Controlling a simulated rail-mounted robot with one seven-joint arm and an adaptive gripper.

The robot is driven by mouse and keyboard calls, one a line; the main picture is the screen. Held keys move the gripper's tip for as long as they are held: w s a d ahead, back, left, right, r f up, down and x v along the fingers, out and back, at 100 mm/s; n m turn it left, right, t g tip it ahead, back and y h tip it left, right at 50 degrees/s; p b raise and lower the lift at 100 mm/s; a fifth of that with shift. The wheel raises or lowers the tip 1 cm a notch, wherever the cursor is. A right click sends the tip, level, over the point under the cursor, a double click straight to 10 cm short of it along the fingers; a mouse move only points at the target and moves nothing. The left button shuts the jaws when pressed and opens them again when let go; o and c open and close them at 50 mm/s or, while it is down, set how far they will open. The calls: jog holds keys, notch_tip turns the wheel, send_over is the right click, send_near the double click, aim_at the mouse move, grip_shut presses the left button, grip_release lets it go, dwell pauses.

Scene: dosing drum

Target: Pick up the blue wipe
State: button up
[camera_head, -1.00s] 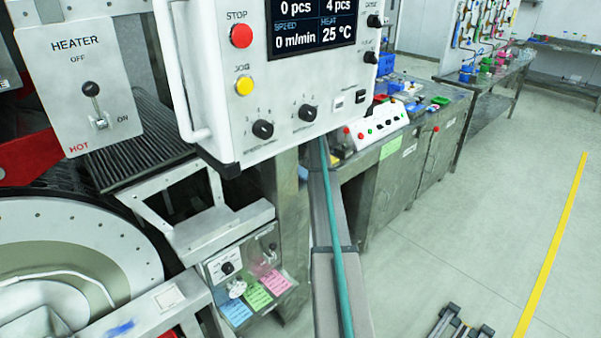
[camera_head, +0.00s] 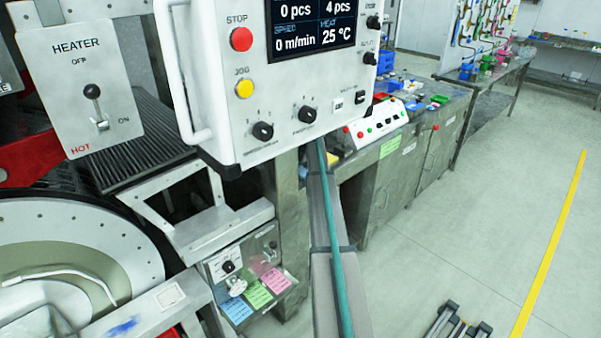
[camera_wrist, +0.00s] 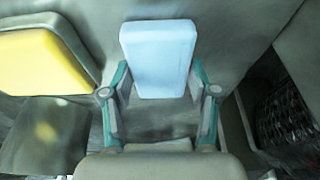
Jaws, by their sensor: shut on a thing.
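The blue wipe is a pale blue, block-like pad (camera_wrist: 160,48) in the upper middle of the wrist view. My gripper (camera_wrist: 158,82) has a teal-edged finger on each side of its lower part and is shut on it. The wipe's far end sticks out beyond the fingers. In the head view neither the wipe nor my gripper shows; the control panel (camera_head: 225,110) hides that area. My arm runs down the middle of that view.
A yellow pad (camera_wrist: 45,58) lies left of the wipe in the wrist view. A dark mesh-like thing (camera_wrist: 285,115) is at the right. In the head view, a white button box (camera_head: 378,124) stands on the grey bench. The floor (camera_head: 480,190) at right is mostly clear.

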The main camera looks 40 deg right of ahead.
aim_at(301, 170)
notch_tip(301, 170, up, 10)
jog(key=b, duration=0.2)
jog(key=shift+b, duration=0.35)
